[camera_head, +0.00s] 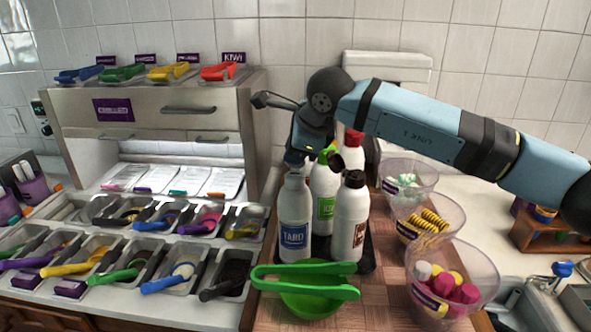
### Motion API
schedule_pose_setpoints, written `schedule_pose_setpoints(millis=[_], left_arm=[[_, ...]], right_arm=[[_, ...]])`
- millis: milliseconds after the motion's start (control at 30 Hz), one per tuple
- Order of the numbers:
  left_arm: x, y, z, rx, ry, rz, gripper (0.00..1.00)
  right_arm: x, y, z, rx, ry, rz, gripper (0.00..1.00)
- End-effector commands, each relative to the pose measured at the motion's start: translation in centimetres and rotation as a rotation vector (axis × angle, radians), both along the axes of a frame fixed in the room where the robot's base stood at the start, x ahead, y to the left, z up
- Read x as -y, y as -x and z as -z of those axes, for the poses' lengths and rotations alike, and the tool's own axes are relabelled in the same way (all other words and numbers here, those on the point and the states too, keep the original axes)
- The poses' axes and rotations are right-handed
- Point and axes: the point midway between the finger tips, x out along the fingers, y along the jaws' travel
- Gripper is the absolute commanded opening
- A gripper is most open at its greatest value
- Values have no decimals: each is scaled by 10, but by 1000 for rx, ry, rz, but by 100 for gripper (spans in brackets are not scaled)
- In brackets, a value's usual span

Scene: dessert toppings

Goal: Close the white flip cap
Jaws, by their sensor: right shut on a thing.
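A white bottle with a blue TARO label (295,225) stands upright in a dark holder among other bottles. My right gripper (297,157) comes down from above, with its fingertips at the top of this bottle. It is shut on the bottle's cap, which the fingers mostly hide. I cannot make out whether the cap's lid is up or down. My left gripper is not in view.
Close by stand a black-capped bottle (350,220), a green-capped bottle (324,190) and a red-capped bottle (353,147). Green tongs (305,270) lie over a green bowl (310,302) in front. Clear topping bowls stand to the right, topping trays to the left.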

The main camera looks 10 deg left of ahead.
Motion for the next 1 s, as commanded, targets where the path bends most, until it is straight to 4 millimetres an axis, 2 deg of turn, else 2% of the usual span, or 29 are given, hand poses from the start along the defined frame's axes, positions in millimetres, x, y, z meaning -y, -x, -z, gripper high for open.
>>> schedule_pose_setpoints(millis=[33, 400, 967, 1000], left_arm=[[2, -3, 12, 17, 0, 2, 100], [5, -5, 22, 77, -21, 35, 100], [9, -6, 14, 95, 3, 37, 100], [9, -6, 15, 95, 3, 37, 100]], right_arm=[[0, 2, 10, 34, 0, -2, 0], [0, 10, 8, 196, -1, 0, 0], [0, 11, 4, 230, -2, 0, 0], [0, 11, 4, 230, -2, 0, 19]])
